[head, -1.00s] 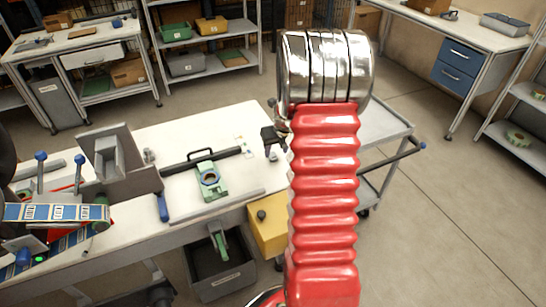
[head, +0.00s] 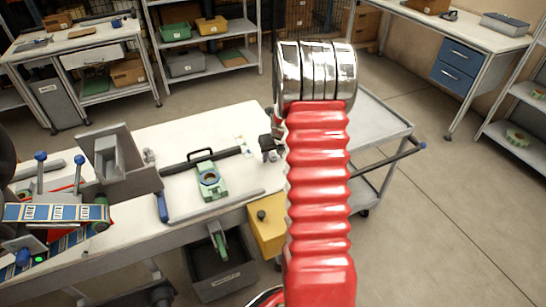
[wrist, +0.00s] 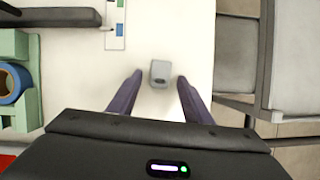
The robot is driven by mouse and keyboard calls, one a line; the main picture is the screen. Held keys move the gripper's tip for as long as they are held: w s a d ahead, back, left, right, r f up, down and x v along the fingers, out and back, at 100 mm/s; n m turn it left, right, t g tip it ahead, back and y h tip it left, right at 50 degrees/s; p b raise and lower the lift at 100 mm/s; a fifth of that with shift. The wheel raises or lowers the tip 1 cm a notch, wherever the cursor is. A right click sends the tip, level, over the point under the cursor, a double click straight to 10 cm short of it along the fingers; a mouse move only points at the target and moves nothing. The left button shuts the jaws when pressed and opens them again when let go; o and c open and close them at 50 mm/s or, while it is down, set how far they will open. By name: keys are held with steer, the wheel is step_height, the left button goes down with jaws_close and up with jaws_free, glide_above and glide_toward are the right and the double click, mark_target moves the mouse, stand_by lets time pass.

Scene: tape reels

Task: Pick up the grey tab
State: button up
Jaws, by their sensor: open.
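The grey tab (wrist: 159,74) is a small, block-like piece with a dark slot, lying on the white bench top (wrist: 180,30). In the wrist view it sits between the tips of my gripper's two dark fingers (wrist: 159,78), with a gap on each side. My gripper is open and empty; its height above the tab is hard to tell. In the head view my gripper (head: 268,147) shows as a small dark shape at the bench's right end, partly behind my red arm. I cannot make out the tab there.
A green fixture with a blue ring (wrist: 14,84) stands left on the bench, with a black-handled bar (head: 205,157) behind it. A small card with coloured squares (wrist: 117,24) lies beyond the tab. A grey trolley (head: 385,118) stands right of the bench edge.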

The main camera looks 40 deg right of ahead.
mark_target(274, 159)
steer(key=c, duration=1.1)
steer(key=shift+r, duration=0.1)
step_height(274, 159, up, 10)
stand_by(0.6)
